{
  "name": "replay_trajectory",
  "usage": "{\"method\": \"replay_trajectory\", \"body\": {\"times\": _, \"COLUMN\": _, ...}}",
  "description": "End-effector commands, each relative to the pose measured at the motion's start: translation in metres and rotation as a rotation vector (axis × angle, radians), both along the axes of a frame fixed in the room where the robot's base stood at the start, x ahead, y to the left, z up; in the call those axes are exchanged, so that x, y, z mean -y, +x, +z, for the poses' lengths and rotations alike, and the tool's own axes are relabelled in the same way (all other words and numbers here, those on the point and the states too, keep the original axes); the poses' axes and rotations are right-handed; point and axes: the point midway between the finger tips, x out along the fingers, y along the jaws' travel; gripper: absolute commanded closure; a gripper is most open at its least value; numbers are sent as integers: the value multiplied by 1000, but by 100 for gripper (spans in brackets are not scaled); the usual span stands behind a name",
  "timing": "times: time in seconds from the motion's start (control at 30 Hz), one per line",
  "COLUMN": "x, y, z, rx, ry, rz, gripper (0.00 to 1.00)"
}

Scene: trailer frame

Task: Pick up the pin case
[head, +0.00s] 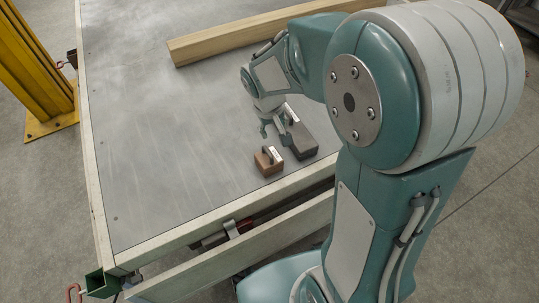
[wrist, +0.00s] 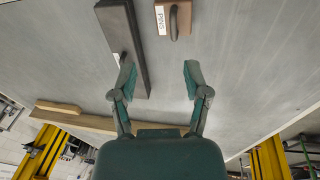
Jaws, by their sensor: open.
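The pin case (head: 268,163) is a small brown box with a handle and a white label on top, standing on the metal deck near its front edge. In the wrist view the pin case (wrist: 184,20) is at the top, its label reading PINS, its upper part cut off by the frame. My gripper (head: 274,131) is open and empty, just behind the pin case in the head view. In the wrist view my gripper (wrist: 159,70) has its fingers spread below the case, apart from it. The left finger overlaps the grey case.
A longer dark grey case (head: 302,145) with a handle stands right beside the pin case; it also shows in the wrist view (wrist: 121,35). A wooden beam (head: 225,43) lies across the back. The deck (head: 160,130) to the left is clear. A yellow post (head: 38,70) stands off its left side.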

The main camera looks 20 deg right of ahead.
Motion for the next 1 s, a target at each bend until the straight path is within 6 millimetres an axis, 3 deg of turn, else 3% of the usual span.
{"method": "replay_trajectory", "body": {"times": 0.03, "x": -3, "y": 7, "z": -18, "rx": -30, "ry": -12, "rz": 13, "gripper": 39}}
{"method": "replay_trajectory", "body": {"times": 0.2, "x": -7, "y": 22, "z": -55, "rx": -79, "ry": -35, "rz": 41, "gripper": 39}}
{"method": "replay_trajectory", "body": {"times": 0.37, "x": -3, "y": 27, "z": -71, "rx": -93, "ry": -39, "rz": 51, "gripper": 39}}
{"method": "replay_trajectory", "body": {"times": 0.6, "x": 6, "y": 28, "z": -108, "rx": -96, "ry": -37, "rz": 51, "gripper": 39}}
{"method": "replay_trajectory", "body": {"times": 0.87, "x": 6, "y": 29, "z": -131, "rx": -95, "ry": -38, "rz": 52, "gripper": 39}}
{"method": "replay_trajectory", "body": {"times": 1.0, "x": 4, "y": 31, "z": -153, "rx": -96, "ry": -38, "rz": 52, "gripper": 39}}
